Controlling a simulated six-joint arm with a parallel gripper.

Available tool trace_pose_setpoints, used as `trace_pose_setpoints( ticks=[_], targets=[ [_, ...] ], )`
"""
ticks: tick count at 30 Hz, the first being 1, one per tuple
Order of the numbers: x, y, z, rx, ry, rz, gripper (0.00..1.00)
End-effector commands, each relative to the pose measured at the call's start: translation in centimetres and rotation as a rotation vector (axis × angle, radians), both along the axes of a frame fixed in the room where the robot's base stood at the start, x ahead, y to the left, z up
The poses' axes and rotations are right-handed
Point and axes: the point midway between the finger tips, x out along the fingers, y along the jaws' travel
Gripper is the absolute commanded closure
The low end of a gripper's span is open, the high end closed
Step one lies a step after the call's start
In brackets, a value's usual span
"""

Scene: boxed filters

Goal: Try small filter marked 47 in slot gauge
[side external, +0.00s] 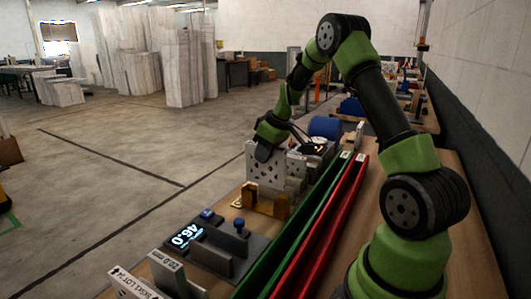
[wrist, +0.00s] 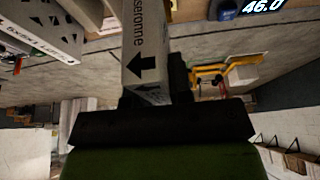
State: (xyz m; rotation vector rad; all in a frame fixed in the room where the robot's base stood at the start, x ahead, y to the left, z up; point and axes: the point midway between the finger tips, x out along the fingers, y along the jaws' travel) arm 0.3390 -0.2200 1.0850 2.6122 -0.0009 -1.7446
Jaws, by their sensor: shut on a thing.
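My gripper (wrist: 153,90) is shut on a pale grey box, the filter (wrist: 147,42), which stands between its black fingers. The filter's face shows part of a printed word and a black arrow; I cannot read a 47. In the side view my gripper (side external: 264,153) is at the grey perforated metal piece (side external: 268,176), and I cannot make out the filter there. A dark block with a "20.0 mm" label (side external: 166,261) stands at the front. Behind it is a dark base with upright walls (side external: 237,245) and a display reading 46.0 (side external: 184,235). I cannot tell which is the slot gauge.
A brass-coloured bracket (side external: 282,207) stands below the perforated piece. A green rail (side external: 303,231) and a red rail (side external: 323,233) run along the bench to the right. A lot label (side external: 135,284) is at the front edge. A blue cylinder (side external: 325,127) stands farther back.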

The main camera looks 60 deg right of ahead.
Motion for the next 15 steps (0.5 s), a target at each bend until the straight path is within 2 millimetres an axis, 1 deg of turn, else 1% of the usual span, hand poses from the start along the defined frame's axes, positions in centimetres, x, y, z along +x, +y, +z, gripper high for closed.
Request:
trace_pose_setpoints(
  ticks=[15],
  targets=[
    [0.02,0.01,-0.99,0.001,0.000,0.000,1.00]
  ],
)
